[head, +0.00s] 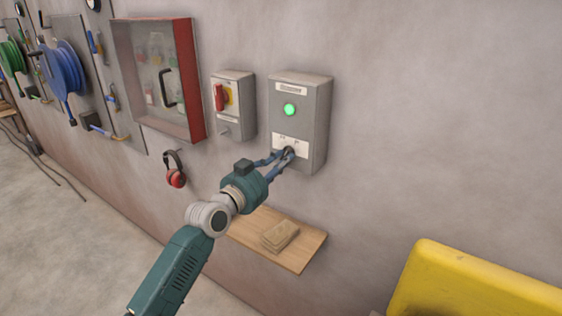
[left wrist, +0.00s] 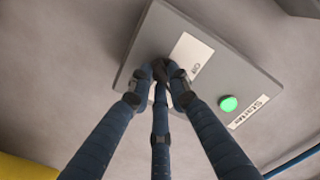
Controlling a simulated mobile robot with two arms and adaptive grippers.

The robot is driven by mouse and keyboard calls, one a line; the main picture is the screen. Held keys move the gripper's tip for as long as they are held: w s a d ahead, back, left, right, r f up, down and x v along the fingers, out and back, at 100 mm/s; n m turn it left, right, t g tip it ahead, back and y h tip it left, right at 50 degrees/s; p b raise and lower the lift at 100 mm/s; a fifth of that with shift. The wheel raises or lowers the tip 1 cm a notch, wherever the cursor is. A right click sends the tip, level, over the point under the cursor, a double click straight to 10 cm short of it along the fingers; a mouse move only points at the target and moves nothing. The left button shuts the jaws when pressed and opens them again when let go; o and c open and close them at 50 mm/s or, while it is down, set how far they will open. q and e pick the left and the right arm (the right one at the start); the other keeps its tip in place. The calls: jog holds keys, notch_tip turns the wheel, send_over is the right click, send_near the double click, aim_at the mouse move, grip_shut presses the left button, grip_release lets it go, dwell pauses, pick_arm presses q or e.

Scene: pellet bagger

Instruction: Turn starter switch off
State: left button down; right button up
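The grey starter box (head: 305,120) is mounted on the wall, with a lit green lamp (head: 289,109) in its upper part and a white label plate lower down. A dark switch knob (head: 288,153) sits on the lower plate. My left gripper (head: 284,156) has its fingertips at the knob, largely hiding it. In the left wrist view the fingers (left wrist: 162,72) come together around the dark knob; the box (left wrist: 150,35), its label and the green lamp (left wrist: 228,104) show beside them. My right gripper is not in view.
A grey box with a red rotary switch (head: 220,97) hangs just left of the starter box. A red-framed cabinet (head: 195,80), ear muffs (head: 174,170) and hose reels are farther left. A wooden shelf (head: 305,255) is below; something yellow (head: 470,285) is at lower right.

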pick_arm(q)
jog(key=shift+n, duration=0.3)
jog(key=n, duration=0.5)
jog(key=n+p, duration=0.1)
jog(key=n, duration=0.5)
jog(key=shift+s+d+r, duration=0.15)
jog(key=shift+d+r, duration=0.05)
jog(key=shift+n, duration=0.3)
dwell(0.4)
jog(key=c, duration=1.6)
grip_release()
jog(key=shift+c, duration=0.2)
